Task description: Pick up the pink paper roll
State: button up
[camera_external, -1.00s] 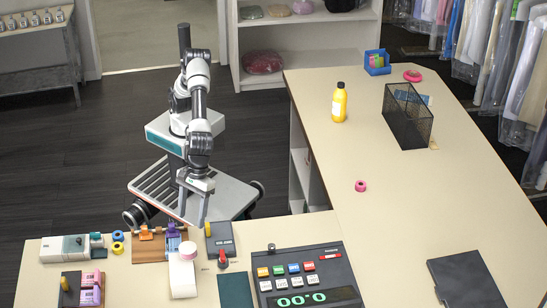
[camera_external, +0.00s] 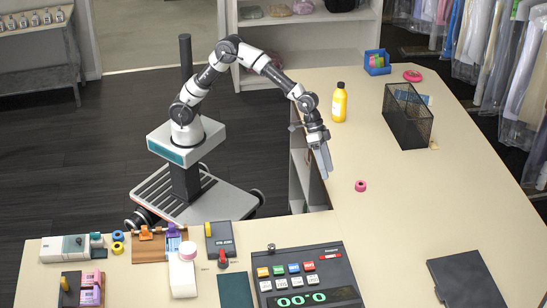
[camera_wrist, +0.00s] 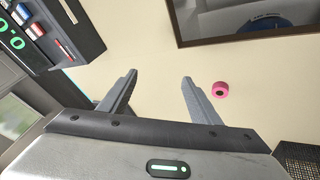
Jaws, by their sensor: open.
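The pink paper roll (camera_external: 360,186) is a small ring-shaped roll on the cream counter (camera_external: 400,215), by itself in a clear area. It also shows in the wrist view (camera_wrist: 221,89), just right of the right finger and outside the space between the fingers. My gripper (camera_external: 325,175) is above the counter's left edge, pointing down, a little left of the roll and apart from it. In the wrist view my gripper (camera_wrist: 157,78) has its two grey fingers spread wide with nothing between them.
A yellow bottle (camera_external: 340,103) and a black mesh basket (camera_external: 408,118) stand behind the roll. A larger pink ring (camera_external: 412,76) lies at the back by a blue box (camera_external: 377,63). A register (camera_external: 306,275) is at the front, and a dark flat pad (camera_external: 466,278) lies front right.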

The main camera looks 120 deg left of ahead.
jog(key=s+a+f+m+t+y+b, duration=0.1)
jog(key=s+a+m, duration=0.1)
jog(key=a, duration=0.6)
jog(key=s+a+m+y, duration=0.1)
jog(key=s+a+m, duration=0.1)
jog(key=a, duration=0.6)
jog(key=p, duration=0.1)
send_near(361, 184)
notch_tip(361, 184, down, 3)
jog(key=shift+w+f, duration=0.1)
jog(key=shift+w+r+p+x, duration=0.1)
jog(key=shift+w+p+x, duration=0.05)
jog(key=shift+x, duration=0.75)
jog(key=shift+w+r+p+x, duration=0.1)
jog(key=shift+w+p+x, duration=0.1)
jog(key=shift+x, duration=0.7)
jog(key=shift+w+r+p+x, duration=0.1)
jog(key=shift+w+p+x, duration=0.05)
jog(key=shift+x, duration=0.75)
jog(key=c, duration=1.1)
